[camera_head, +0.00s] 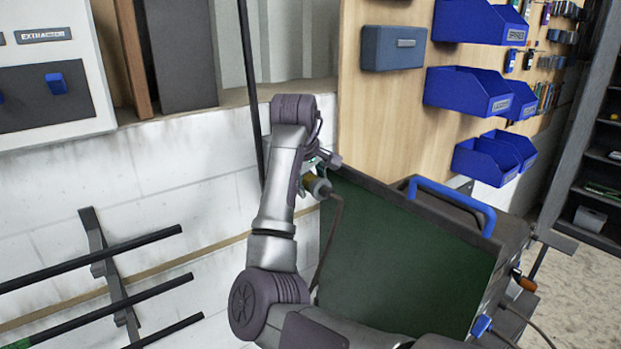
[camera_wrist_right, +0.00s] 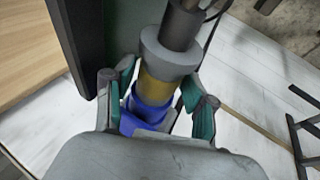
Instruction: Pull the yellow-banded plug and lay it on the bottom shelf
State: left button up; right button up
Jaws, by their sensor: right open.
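The yellow-banded plug (camera_wrist_right: 155,88) is in the right wrist view, with a grey collar and a dark end with a cable above the band. A blue part (camera_wrist_right: 147,110) adjoins its lower end; whether that is plug or socket I cannot tell. My right gripper (camera_wrist_right: 165,98) is open, its teal-padded fingers on either side of the plug; contact is unclear. In the head view the plug (camera_head: 320,187) shows small beside my right gripper (camera_head: 318,165), partly hidden by my arm. A dark shelf unit (camera_head: 580,165) stands at the far right; its lowest part is not clearly visible. My left gripper is out of view.
A dark green panel (camera_head: 400,260) with a blue-handled machine (camera_head: 455,200) stands right of my arm. Blue bins (camera_head: 470,92) hang on the wooden board above. A wall rack with dark bars (camera_head: 115,280) is at lower left. Floor (camera_head: 575,280) shows at right.

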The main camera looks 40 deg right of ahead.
aim_at(325, 189)
jog(key=shift+d, duration=0.1)
grip_shut()
dwell(0.5)
jog(key=shift+s+f, duration=0.15)
jog(key=shift+f, duration=0.05)
dwell(0.4)
jog(key=shift+s+r, duration=0.2)
jog(key=shift+s, duration=0.2)
jog(key=shift+s, duration=0.2)
jog(key=shift+s+a, duration=0.15)
jog(key=shift+s, duration=0.75)
jog(key=shift+s+a, duration=0.15)
jog(key=shift+s, duration=0.75)
